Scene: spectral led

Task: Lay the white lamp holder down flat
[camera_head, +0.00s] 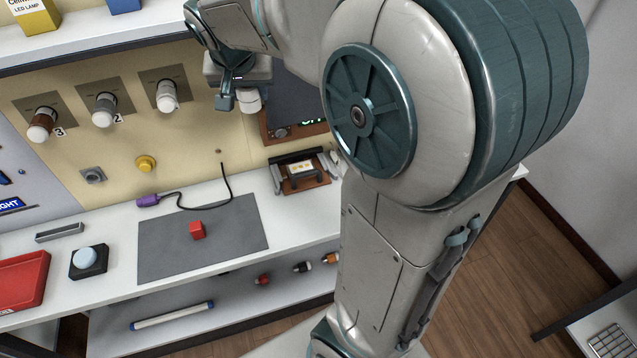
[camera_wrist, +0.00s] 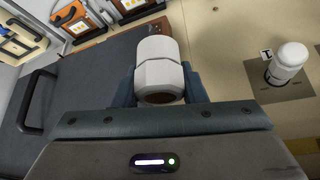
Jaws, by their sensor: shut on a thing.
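My gripper (camera_head: 238,92) is raised in front of the beige wall panel, above the worktop's back edge. It is shut on a white lamp holder (camera_head: 249,101). In the wrist view my gripper (camera_wrist: 160,86) has a dark finger on each side of the lamp holder (camera_wrist: 158,52). The holder is a white cylinder with a faceted band, and its brownish end faces the wrist camera. In the head view part of it is hidden by the gripper. It is held in the air, clear of the worktop.
Several lamp holders are on the panel, including a white one (camera_head: 167,97) at position 1. A grey mat (camera_head: 170,245) with a red cube (camera_head: 197,230) lies on the white worktop (camera_head: 115,285). A purple-plugged cable (camera_head: 148,200) and a dark-framed device (camera_head: 303,175) stand behind.

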